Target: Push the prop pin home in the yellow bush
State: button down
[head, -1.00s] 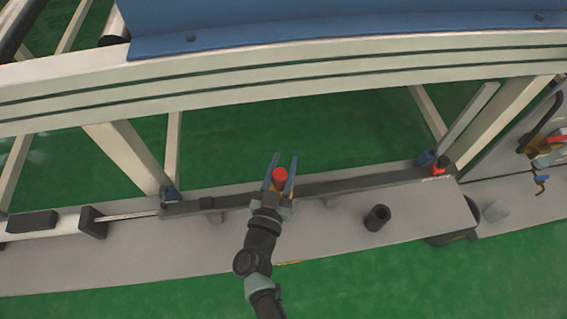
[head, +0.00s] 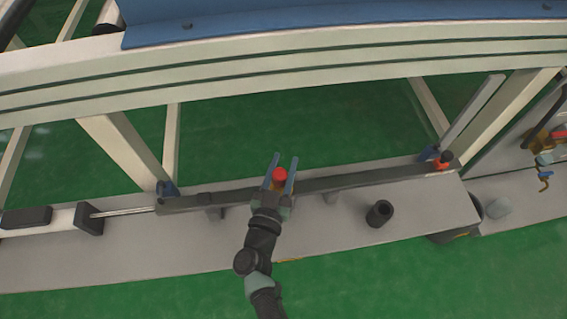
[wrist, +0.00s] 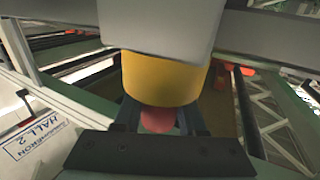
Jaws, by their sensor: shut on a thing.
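The prop pin shows as a red rounded head (head: 279,175) between the two blue fingers of my gripper (head: 285,160) in the head view. In the wrist view the red head (wrist: 158,119) shows just below the yellow bush (wrist: 165,78), between my fingers. My gripper is shut on the pin. The bush is a yellow cylinder under a grey block in that view. The pin's shank is hidden, so I cannot tell how deep it sits. In the head view the bush is mostly hidden by my gripper.
A dark bar (head: 350,182) runs behind my gripper along a grey ledge (head: 330,234). A black hollow cylinder (head: 380,213) stands on the ledge to the right. A pale frame beam (head: 400,70) crosses above. An orange-red part (head: 442,163) sits at the bar's right end.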

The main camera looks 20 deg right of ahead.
jog(key=shift+f, duration=0.25)
jog(key=shift+c, duration=2)
grip_release()
jog(key=p+v, duration=0.4)
jog(key=v, duration=0.9)
jog(key=shift+p, duration=0.3)
